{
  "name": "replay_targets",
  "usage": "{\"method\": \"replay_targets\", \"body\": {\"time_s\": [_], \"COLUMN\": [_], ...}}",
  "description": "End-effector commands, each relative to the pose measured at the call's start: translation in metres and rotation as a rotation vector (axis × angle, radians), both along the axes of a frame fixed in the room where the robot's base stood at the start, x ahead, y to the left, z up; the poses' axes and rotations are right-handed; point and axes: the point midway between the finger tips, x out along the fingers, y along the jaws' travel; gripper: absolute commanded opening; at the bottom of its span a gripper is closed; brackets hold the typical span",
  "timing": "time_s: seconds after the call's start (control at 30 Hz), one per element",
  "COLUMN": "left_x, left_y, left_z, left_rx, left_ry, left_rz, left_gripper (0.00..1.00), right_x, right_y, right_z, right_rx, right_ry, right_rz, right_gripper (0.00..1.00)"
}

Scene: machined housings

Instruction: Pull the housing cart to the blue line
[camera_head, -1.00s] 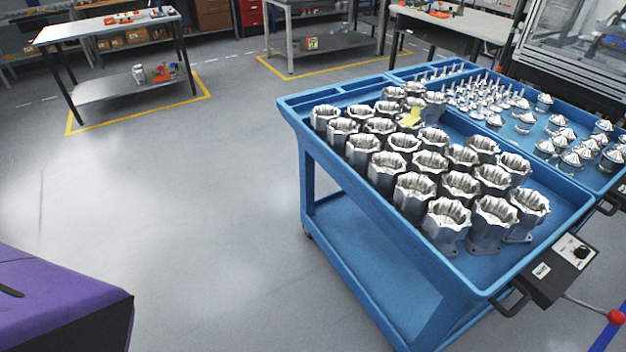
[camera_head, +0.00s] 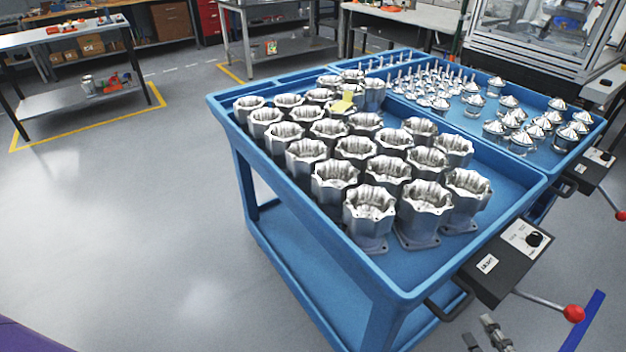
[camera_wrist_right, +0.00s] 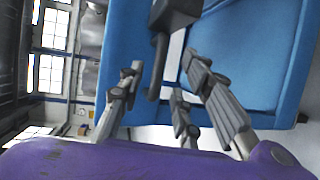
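The blue housing cart (camera_head: 365,285) stands with its top tray full of several silver machined housings (camera_head: 370,212). Its black handle (camera_head: 447,308) sits at the near right corner, beside a black control box (camera_head: 505,258) with a red-knobbed lever (camera_head: 573,313). My right gripper (camera_head: 490,332) is just below the box at the bottom edge. In the right wrist view my right gripper (camera_wrist_right: 165,95) has its fingers spread, with the black handle (camera_wrist_right: 155,75) between them in the picture; contact cannot be made out. The blue line (camera_head: 590,318) lies on the floor at the lower right. My left gripper is not in view.
A second blue cart (camera_head: 455,128) with small silver parts stands close behind, with its own lever (camera_head: 606,200). A glazed machine (camera_head: 540,45) is behind it. Workbenches (camera_head: 70,102) stand at the back. The grey floor at left is clear.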

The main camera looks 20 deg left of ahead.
Motion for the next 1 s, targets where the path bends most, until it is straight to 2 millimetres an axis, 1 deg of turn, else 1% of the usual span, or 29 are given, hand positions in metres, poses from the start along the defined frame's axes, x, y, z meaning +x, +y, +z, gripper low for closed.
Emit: {"method": "replay_targets", "body": {"time_s": [0.07, 0.17, 0.4, 0.6, 0.73, 0.93, 0.97, 1.0], "left_x": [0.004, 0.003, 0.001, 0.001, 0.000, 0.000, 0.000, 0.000], "left_y": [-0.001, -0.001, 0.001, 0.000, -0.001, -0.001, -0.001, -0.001], "left_z": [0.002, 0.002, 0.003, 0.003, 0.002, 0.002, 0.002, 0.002], "left_rx": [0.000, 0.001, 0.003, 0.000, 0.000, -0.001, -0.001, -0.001], "left_ry": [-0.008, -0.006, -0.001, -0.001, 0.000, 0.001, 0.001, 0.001], "left_rz": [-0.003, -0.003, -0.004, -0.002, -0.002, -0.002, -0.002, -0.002], "left_gripper": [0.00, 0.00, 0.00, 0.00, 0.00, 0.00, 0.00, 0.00], "right_x": [-0.002, 0.005, 0.037, 0.055, 0.059, 0.059, 0.059, 0.059], "right_y": [0.008, 0.014, 0.035, 0.046, 0.049, 0.049, 0.049, 0.049], "right_z": [-0.002, -0.003, -0.010, -0.015, -0.017, -0.017, -0.017, -0.017], "right_rx": [-0.017, -0.014, -0.012, -0.013, -0.012, -0.012, -0.012, -0.012], "right_ry": [-0.002, -0.002, -0.002, -0.001, 0.000, 0.000, 0.000, 0.000], "right_rz": [0.033, 0.040, 0.037, 0.035, 0.035, 0.035, 0.035, 0.035], "right_gripper": [0.32, 0.32, 0.32, 0.32, 0.32, 0.32, 0.31, 0.25]}}
